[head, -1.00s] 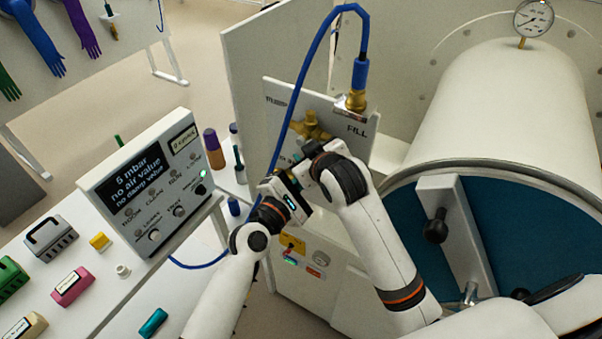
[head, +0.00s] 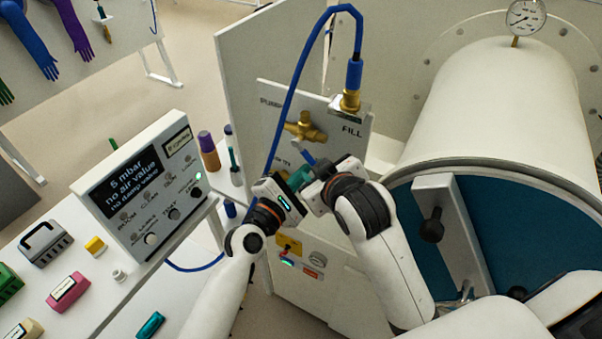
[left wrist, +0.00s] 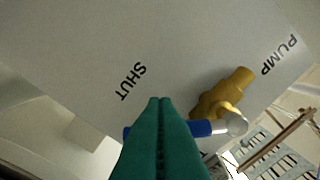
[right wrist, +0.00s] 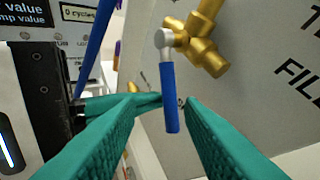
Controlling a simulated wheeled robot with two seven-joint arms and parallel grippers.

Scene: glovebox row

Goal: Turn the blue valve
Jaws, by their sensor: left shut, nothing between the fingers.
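The brass valve (head: 305,127) is on the white panel between the PUMP and FILL labels. Its blue lever (head: 308,157) hangs down from it in the head view and also shows in the right wrist view (right wrist: 169,98). My left gripper (head: 299,178) is shut and empty; its teal fingertips (left wrist: 160,103) overlap the lever in the left wrist view. Whether they touch it is unclear. My right gripper (right wrist: 160,103) is open, its fingers on either side of the lever in its wrist view, without gripping it. The lever's end is hidden in the head view.
A blue hose (head: 291,95) loops to the brass FILL fitting (head: 350,100). A control box (head: 140,185) reading "5 mbar, no air value" stands left. The white chamber (head: 495,100) with its round opening is close on the right. Small coloured items lie on the left table.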

